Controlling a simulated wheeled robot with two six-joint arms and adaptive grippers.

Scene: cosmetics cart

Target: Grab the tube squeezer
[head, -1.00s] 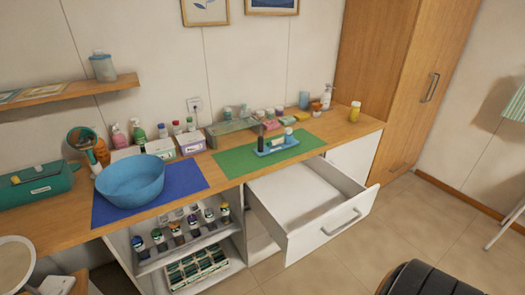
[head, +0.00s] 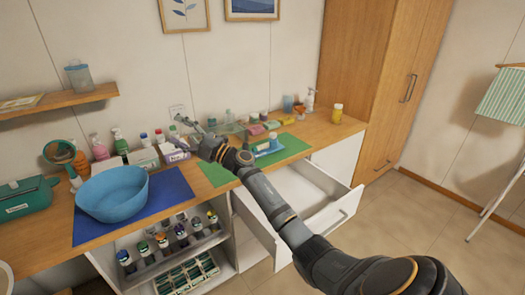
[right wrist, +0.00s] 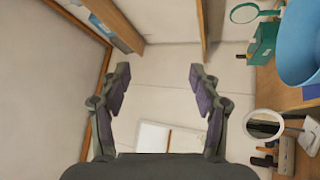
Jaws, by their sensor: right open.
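My right gripper (head: 186,127) is open and empty, raised in front of the wall above the back of the counter in the head view. Its two spread fingers also show in the right wrist view (right wrist: 159,76), with nothing between them. I cannot pick out the tube squeezer in either view. A light-blue tray (head: 262,153) with small items sits on the green mat (head: 216,175), partly hidden by my right arm. My left gripper is not in view.
A blue bowl (head: 112,194) stands on a blue mat (head: 172,190); the bowl also shows in the right wrist view (right wrist: 298,45). A drawer (head: 330,215) stands open below the counter, partly behind my arm. Bottles and boxes line the counter's back.

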